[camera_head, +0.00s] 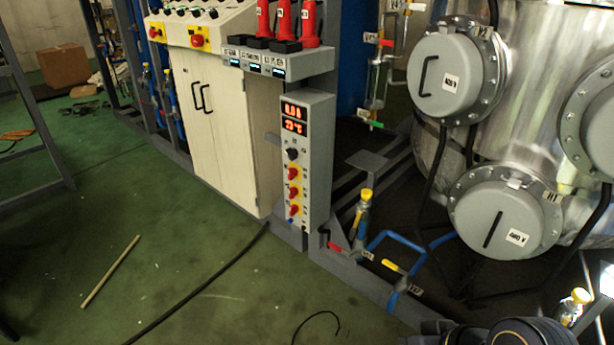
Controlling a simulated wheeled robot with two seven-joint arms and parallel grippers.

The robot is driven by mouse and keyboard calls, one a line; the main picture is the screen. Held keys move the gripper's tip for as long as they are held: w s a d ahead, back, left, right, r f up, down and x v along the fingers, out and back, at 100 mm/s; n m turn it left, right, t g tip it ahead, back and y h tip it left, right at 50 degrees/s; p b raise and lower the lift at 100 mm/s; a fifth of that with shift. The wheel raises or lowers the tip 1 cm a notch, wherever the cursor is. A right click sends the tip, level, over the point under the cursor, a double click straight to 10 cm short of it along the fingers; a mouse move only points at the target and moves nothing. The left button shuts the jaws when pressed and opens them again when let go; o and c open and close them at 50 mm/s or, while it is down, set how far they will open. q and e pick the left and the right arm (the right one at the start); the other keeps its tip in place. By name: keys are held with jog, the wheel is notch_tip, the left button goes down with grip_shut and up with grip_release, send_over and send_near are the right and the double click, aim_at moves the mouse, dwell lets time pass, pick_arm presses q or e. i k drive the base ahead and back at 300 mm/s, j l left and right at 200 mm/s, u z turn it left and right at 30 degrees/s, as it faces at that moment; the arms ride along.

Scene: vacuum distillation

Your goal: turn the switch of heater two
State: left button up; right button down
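A grey control box (307,160) stands upright on a frame post near the middle. Neither gripper shows; only dark parts that look like my arm are at the bottom right edge.
A cream cabinet (218,120) with switch panels stands left of the box. Red devices (284,20) sit on a shelf above. A steel vessel (540,90), blue pipes and valves (395,267) lie right. Green floor (150,220) in front is mostly clear, with a stick (110,271) and cable (200,290).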

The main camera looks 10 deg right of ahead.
aim_at(293, 192)
jog(key=i+j+u, duration=0.1)
jog(key=i+u, duration=0.35)
jog(key=i, duration=0.6)
